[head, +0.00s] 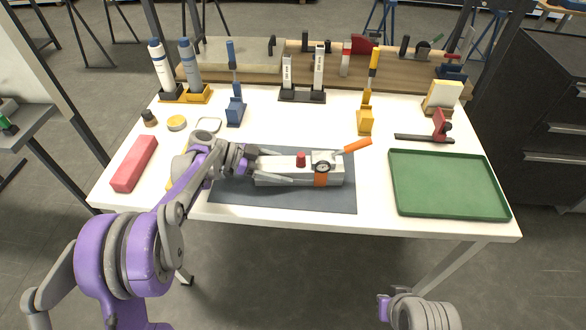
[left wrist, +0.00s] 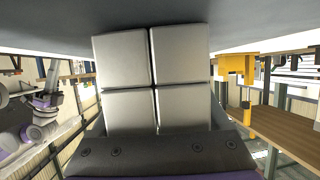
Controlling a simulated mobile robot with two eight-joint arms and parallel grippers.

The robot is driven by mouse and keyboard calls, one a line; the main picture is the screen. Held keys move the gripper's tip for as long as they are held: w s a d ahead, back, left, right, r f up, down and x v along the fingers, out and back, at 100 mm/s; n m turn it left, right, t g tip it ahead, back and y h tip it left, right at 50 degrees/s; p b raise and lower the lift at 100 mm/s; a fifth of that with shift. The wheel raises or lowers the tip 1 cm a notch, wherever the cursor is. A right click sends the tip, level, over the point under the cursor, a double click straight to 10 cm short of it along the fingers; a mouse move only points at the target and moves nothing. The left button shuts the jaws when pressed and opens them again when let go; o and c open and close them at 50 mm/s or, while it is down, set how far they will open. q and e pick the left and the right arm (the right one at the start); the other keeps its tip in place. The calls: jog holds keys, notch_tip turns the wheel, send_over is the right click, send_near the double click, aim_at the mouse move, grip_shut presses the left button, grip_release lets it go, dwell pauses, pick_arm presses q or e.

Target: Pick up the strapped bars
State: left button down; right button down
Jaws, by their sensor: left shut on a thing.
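My left gripper (head: 272,167) reaches in from the left and is shut on the bundle's left end. In the left wrist view, the square bar ends (left wrist: 182,55) face the palm in a two-by-two block. My right gripper's fingers are not visible.
A green tray (head: 447,207) is at the right and a red block (head: 134,163) at the left. An orange handle (head: 357,145) lies just behind the bundle's right end. Blue (head: 235,112) and yellow (head: 365,122) tools stand behind the mat. The front table strip is clear.

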pick_arm(q)
notch_tip(320, 180, up, 10)
jog(key=shift+r+p, duration=0.1)
jog(key=shift+p, duration=0.65)
jog(key=shift+f+b, duration=2.2)
jog(key=shift+f, duration=2.6)
jog(key=shift+f, duration=0.3)
grip_release()
